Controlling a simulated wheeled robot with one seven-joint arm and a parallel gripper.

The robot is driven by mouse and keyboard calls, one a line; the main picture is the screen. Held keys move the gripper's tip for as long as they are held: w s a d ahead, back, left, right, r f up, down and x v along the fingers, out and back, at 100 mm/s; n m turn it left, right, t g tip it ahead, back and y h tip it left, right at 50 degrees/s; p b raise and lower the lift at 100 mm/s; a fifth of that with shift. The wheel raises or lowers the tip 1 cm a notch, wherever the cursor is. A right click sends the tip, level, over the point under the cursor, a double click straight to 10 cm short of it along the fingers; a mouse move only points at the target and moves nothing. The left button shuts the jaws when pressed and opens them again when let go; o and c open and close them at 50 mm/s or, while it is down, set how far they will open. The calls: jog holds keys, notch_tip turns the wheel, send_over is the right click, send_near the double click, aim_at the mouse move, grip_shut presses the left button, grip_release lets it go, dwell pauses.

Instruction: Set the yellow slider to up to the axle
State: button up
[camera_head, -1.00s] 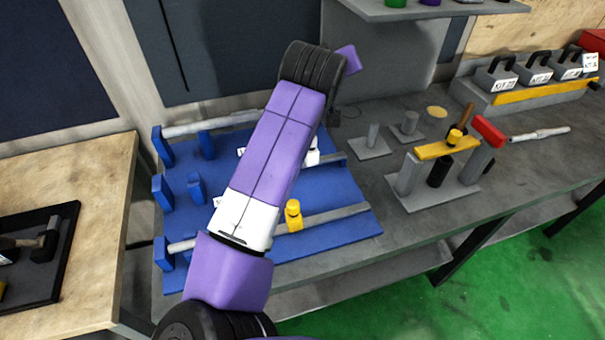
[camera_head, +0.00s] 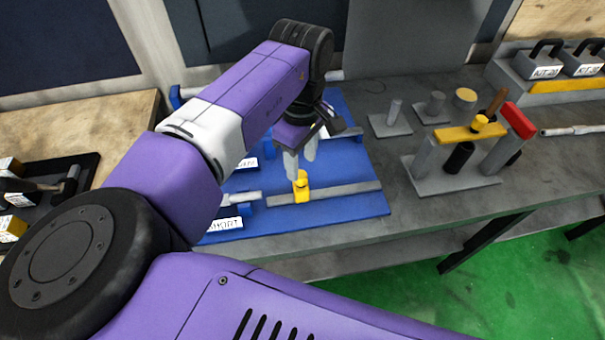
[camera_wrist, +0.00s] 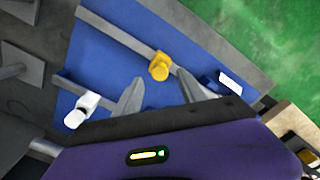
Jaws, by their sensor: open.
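The yellow slider (camera_head: 302,187) sits on a grey rail (camera_head: 345,190) on the blue board (camera_head: 335,212). In the wrist view the yellow slider (camera_wrist: 160,66) is ahead of my fingertips, near the middle top. My gripper (camera_head: 301,163) points down just above and behind the slider. In the wrist view my gripper (camera_wrist: 160,90) has its two fingers spread with nothing between them. A silver axle (camera_head: 240,197) lies on a blue support, its end left of the slider with a gap between. A white slider (camera_wrist: 82,109) shows at the left of the wrist view.
A grey fixture with a yellow bar (camera_head: 455,134) and a red block (camera_head: 518,120) stands right of the board. Grey posts (camera_head: 393,113) stand behind it. A black tray (camera_head: 70,190) with tools lies on the left table.

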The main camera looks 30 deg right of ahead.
aim_at(301, 175)
jog(key=shift+f, duration=2.95)
grip_shut()
